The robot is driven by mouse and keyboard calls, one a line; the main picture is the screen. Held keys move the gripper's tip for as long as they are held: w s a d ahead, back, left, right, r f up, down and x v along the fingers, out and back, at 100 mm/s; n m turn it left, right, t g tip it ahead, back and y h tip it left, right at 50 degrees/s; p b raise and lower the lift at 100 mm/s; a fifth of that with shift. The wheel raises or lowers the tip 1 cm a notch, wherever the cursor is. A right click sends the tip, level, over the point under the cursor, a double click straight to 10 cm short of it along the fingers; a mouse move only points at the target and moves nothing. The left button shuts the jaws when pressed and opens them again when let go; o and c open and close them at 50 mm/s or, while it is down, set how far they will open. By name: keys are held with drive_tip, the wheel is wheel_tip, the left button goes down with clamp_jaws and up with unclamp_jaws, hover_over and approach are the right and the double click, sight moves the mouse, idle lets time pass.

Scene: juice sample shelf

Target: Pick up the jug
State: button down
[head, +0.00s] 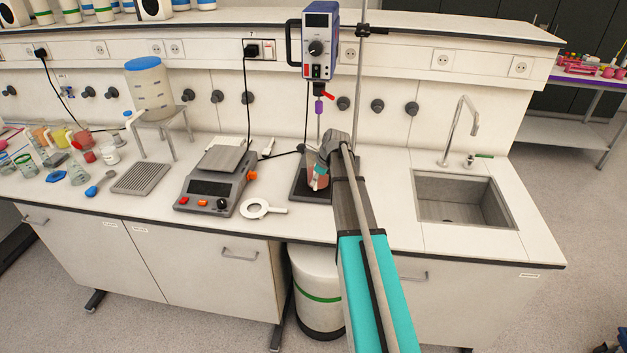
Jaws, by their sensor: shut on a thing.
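A clear jug (310,180) with reddish contents stands at the overhead stirrer, above or on its dark base plate (299,190). My gripper (320,172) is shut on the jug from the right side. My wrist and arm hide much of the jug, and I cannot tell whether it touches the plate. The overhead stirrer (319,45) hangs on a rod above the jug, with its purple chuck and thin shaft pointing down toward it.
A hotplate-like scale (211,192) and a white ring (262,209) lie left of the stirrer base. Several beakers and a blue-topped tank (149,90) stand further left. A sink (465,200) with a tap is at right. Counter between stirrer and sink is mostly clear.

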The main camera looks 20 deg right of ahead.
drive_tip(key=shift+r+p, duration=0.9)
drive_tip(key=shift+r, duration=0.2)
drive_tip(key=s+d, duration=1.1)
drive_tip(key=s, duration=0.3)
drive_tip(key=shift+f, duration=0.1)
idle(0.4)
idle(0.8)
